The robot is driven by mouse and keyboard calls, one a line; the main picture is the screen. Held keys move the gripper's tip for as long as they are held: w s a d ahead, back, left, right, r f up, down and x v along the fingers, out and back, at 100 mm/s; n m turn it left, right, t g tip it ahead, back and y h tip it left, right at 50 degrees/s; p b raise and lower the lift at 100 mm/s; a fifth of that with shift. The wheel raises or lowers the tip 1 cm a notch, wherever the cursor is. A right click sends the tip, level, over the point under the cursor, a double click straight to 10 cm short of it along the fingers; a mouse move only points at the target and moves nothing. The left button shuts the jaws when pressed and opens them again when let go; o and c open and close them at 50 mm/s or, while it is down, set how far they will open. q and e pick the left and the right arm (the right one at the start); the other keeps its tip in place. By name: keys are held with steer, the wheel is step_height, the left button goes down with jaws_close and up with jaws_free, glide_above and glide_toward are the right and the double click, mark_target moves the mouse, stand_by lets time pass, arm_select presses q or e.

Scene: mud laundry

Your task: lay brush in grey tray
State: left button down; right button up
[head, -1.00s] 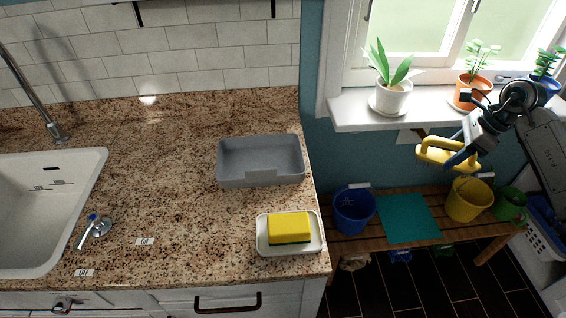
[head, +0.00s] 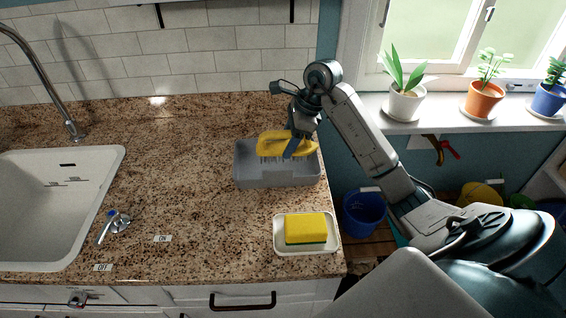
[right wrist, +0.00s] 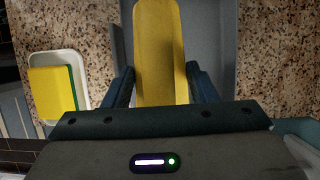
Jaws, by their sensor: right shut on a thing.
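The yellow brush (head: 272,144) is held by my right gripper (head: 298,146), its bristles pointing down, over the grey tray (head: 262,175). The grey tray sits on the granite counter near its right end. In the right wrist view the yellow brush (right wrist: 159,50) lies between the two dark fingers of the right gripper (right wrist: 160,88), with the grey tray (right wrist: 215,50) beneath. The head view does not clearly show whether the bristles touch the tray floor. My left gripper is not in view.
A yellow sponge (head: 306,228) lies on a white dish (head: 282,246) in front of the tray. The sink (head: 45,215) and its tap are at the left. Potted plants stand on the windowsill (head: 440,122). A blue bucket (head: 363,212) stands below, right of the counter. Counter left of the tray is clear.

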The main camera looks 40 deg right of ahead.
step_height(320, 180, down, 2)
steer(key=shift+d+f+p, duration=0.1)
steer(key=shift+p, duration=0.2)
steer(key=shift+f, duration=0.6)
step_height(320, 180, down, 3)
steer(key=shift+r+p, duration=0.1)
steer(key=shift+p, duration=0.6)
steer(key=shift+f+b, duration=0.25)
steer(key=shift+b, duration=0.1)
steer(key=o, duration=0.7)
steer(key=shift+r, duration=0.1)
steer(key=shift+c, duration=0.2)
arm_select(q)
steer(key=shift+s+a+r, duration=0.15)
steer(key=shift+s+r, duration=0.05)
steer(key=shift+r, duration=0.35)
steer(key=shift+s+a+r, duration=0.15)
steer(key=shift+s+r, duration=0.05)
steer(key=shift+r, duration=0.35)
